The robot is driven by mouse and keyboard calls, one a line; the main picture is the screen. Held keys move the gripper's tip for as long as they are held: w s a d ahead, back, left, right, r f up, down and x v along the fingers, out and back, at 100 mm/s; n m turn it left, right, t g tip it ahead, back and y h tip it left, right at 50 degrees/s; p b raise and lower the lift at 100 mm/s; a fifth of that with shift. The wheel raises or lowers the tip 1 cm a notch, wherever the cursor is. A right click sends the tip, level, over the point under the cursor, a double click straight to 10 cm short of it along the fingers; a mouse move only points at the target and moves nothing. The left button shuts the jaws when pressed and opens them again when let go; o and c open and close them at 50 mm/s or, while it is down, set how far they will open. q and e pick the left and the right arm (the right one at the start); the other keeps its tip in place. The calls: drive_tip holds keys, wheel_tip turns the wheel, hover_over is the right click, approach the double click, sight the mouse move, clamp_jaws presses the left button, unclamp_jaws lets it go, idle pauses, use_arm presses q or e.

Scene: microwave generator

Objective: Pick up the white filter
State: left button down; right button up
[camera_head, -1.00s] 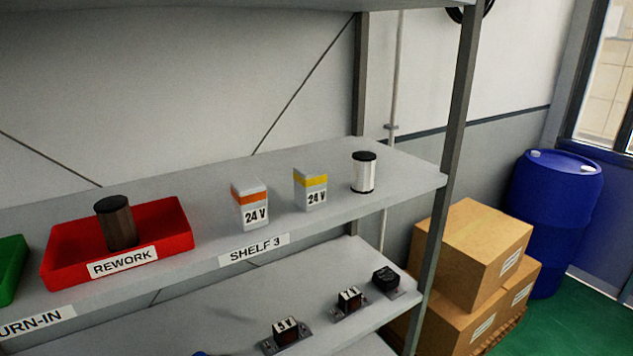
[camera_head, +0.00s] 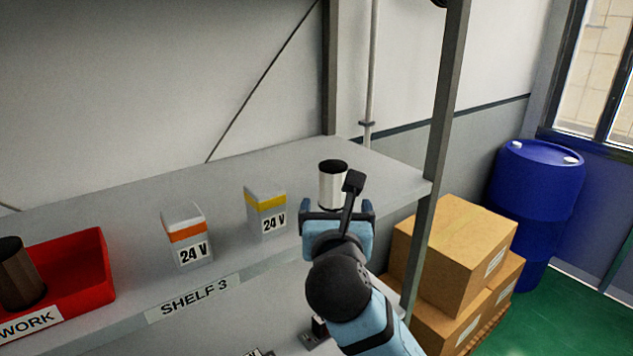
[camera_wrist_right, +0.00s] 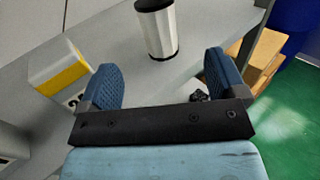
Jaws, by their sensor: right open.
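The white filter (camera_head: 332,186) is a white cylinder with black ends, standing upright on the upper shelf near its right end. In the right wrist view the filter (camera_wrist_right: 156,26) stands ahead of the fingers, roughly midway between their lines. My right gripper (camera_head: 337,208) is in front of the filter and partly covers its lower part in the head view. In the wrist view its two blue fingers (camera_wrist_right: 163,82) are wide apart with nothing between them. My left gripper is not in view.
A yellow-banded 24 V box (camera_head: 266,211) stands left of the filter, close to the left finger's side. An orange-banded 24 V box (camera_head: 187,235) and a red REWORK bin (camera_head: 85,272) are further left. The shelf's right post (camera_head: 441,120) is right of the gripper.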

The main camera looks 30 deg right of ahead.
sight(333, 184)
drive_tip(key=p+x, duration=0.1)
drive_tip(key=x, duration=0.6)
drive_tip(key=shift+w+d, duration=0.25)
drive_tip(key=shift+w, duration=0.1)
drive_tip(key=p+x, duration=0.1)
drive_tip(key=x, duration=0.3)
drive_tip(key=shift+w+f+p, duration=0.1)
drive_tip(key=shift+w+p, duration=0.25)
drive_tip(key=shift+w, duration=0.05)
drive_tip(key=shift+w+d, duration=0.2)
drive_tip(key=c, duration=0.9)
drive_tip(key=shift+c, duration=0.7)
